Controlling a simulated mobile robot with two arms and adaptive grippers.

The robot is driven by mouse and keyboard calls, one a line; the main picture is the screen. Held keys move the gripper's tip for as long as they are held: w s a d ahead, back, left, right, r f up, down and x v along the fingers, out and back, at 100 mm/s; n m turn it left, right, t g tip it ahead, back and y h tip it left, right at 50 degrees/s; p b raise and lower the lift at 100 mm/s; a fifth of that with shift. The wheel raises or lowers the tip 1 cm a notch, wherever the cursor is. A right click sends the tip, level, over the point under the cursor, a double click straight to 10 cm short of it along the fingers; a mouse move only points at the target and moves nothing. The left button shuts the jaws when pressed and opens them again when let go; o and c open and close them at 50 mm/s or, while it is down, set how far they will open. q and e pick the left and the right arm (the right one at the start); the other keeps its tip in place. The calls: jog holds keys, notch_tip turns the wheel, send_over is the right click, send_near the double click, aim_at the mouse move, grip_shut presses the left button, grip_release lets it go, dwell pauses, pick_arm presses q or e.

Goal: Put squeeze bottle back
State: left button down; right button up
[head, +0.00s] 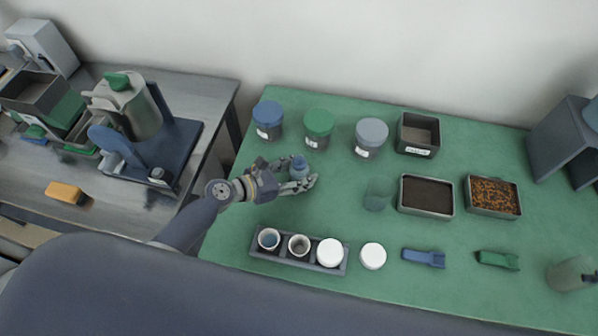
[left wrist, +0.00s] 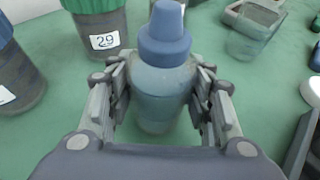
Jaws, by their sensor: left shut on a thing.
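The squeeze bottle (head: 300,170) is small, grey-blue and translucent, with a blue cap. My left gripper (head: 298,184) is shut around it over the green table, in front of the green-lidded jar. In the left wrist view the bottle (left wrist: 160,80) stands upright between the two fingers of my left gripper (left wrist: 160,108). Whether its base touches the table cannot be told. My right gripper is not in view.
Jars with blue (head: 268,118), green (head: 319,127) and grey (head: 371,135) lids stand behind the gripper. A clear beaker (head: 377,194) stands to the right. A dark rack (head: 258,251) with cups lies in front. Trays (head: 425,211) lie further right.

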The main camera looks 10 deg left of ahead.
pick_arm(q)
jog(key=shift+f, duration=0.15)
jog(key=c, duration=0.8)
grip_release()
jog(key=shift+r, duration=0.2)
jog(key=b+v, duration=0.1)
jog(key=v, duration=1.1)
